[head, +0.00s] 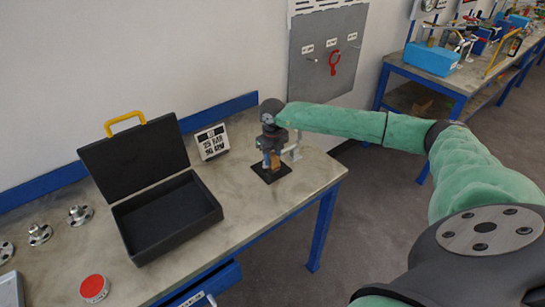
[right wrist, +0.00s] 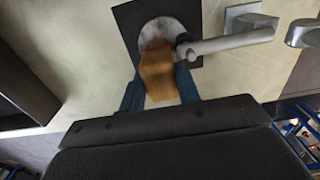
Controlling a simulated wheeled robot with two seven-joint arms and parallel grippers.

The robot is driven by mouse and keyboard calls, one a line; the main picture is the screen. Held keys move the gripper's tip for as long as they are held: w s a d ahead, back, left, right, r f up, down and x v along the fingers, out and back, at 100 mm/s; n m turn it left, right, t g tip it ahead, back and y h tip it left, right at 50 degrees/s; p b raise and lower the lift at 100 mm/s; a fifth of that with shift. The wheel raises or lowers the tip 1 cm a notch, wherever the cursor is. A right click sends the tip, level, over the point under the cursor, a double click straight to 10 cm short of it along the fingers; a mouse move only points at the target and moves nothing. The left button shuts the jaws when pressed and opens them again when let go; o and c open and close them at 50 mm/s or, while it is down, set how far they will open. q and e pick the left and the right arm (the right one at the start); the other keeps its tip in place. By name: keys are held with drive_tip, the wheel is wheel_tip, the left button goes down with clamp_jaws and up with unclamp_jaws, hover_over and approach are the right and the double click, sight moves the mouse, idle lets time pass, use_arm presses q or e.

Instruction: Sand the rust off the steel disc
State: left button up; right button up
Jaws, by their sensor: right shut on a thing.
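My right gripper (head: 271,152) is over the right end of the workbench, pointing down. In the right wrist view its blue fingers (right wrist: 159,92) are shut on a tan sanding block (right wrist: 158,76). The block also shows in the head view (head: 275,161). The grey steel disc (right wrist: 158,28) lies on a black square mat (right wrist: 129,16); a reddish-brown rust patch shows beside the block's far end. The block overlaps the disc's near part; I cannot tell whether they touch. The mat also shows in the head view (head: 283,173). My left gripper is not in view.
A grey clamp arm (right wrist: 225,43) reaches over the disc's right side. An open black case (head: 165,215) stands left of the mat, with a small sign (head: 212,142) behind. Flanged parts (head: 80,214) and a red button (head: 94,288) are farther left. Bare bench lies between case and mat.

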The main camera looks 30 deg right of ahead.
drive_tip(key=shift+f+b, duration=0.55)
drive_tip(key=shift+f, duration=0.15)
